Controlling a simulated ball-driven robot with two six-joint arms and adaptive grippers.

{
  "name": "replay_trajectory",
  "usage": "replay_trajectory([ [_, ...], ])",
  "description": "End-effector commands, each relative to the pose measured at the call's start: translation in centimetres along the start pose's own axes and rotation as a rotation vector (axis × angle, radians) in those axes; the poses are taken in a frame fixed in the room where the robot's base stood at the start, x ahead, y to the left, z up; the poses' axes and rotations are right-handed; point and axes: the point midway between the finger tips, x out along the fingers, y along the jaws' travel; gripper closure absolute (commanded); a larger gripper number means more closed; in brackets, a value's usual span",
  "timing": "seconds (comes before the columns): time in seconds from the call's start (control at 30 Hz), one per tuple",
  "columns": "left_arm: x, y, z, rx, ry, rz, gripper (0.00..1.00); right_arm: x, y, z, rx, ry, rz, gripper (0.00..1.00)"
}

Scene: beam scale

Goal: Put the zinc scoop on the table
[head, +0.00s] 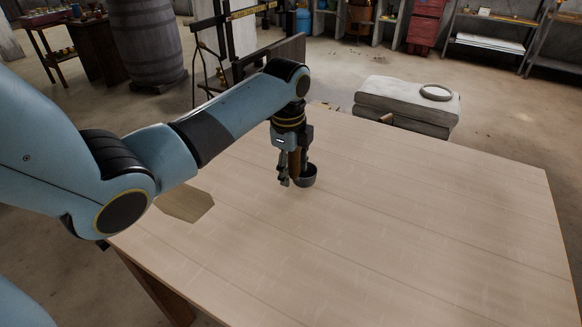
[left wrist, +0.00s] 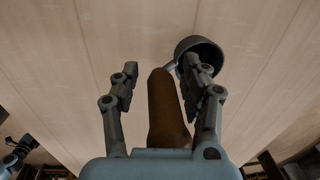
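The zinc scoop (head: 308,178) has a round grey bowl and a brown handle. It is at the far left part of the pale wooden table (head: 400,225), its bowl low at the tabletop; I cannot tell for sure whether it touches. My left gripper (head: 293,176) points down over it, the handle rising between its fingers. In the left wrist view the scoop's handle (left wrist: 165,112) stands between the parted fingers (left wrist: 166,85), with a clear gap on the left and the right finger close to it. The right finger partly covers the bowl.
A flat brownish board or patch (head: 185,204) lies at the table's left edge. A grey padded block (head: 407,103) with a ring on it stands beyond the far edge. A barrel (head: 146,45) and shelves stand farther back. The table's middle and right are bare.

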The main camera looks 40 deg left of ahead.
Motion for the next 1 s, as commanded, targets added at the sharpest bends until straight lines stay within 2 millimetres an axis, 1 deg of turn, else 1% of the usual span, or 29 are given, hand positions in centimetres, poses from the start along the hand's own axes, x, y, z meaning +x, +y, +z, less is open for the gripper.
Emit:
replay_trajectory([
  [0.23,-0.2,0.0,0.0,0.0,0.0,0.0,0.54,0.0,0.0,0.0,0.0,0.0,0.0,0.53],
  [0.33,-1.1,-0.1,0.0,0.001,0.0,-0.003,0.54,-0.1,0.0,0.0,0.0,0.0,0.0,0.53],
  [0.47,-3.6,-0.2,0.1,0.001,-0.002,-0.005,0.54,-0.3,0.0,-0.1,0.0,0.001,0.0,0.53],
  [0.6,-6.9,-0.2,0.1,0.001,-0.001,-0.005,0.54,-0.5,0.0,-0.1,0.0,0.001,0.0,0.53],
  [0.73,-9.5,-0.1,0.0,0.001,0.0,-0.004,0.54,-0.6,0.0,-0.1,0.0,0.001,0.0,0.53],
  [0.8,-10.6,-0.1,0.0,0.001,-0.001,-0.003,0.54,-0.6,0.0,-0.1,0.0,0.001,0.0,0.53],
  [0.9,-11.7,-0.1,0.0,0.0,0.0,-0.002,0.54,-0.6,0.0,-0.1,0.0,0.001,0.0,0.53],
  [1.0,-12.3,-0.1,0.0,-0.001,0.0,0.0,0.54,-0.6,0.0,-0.1,0.0,0.001,0.0,0.53],
])
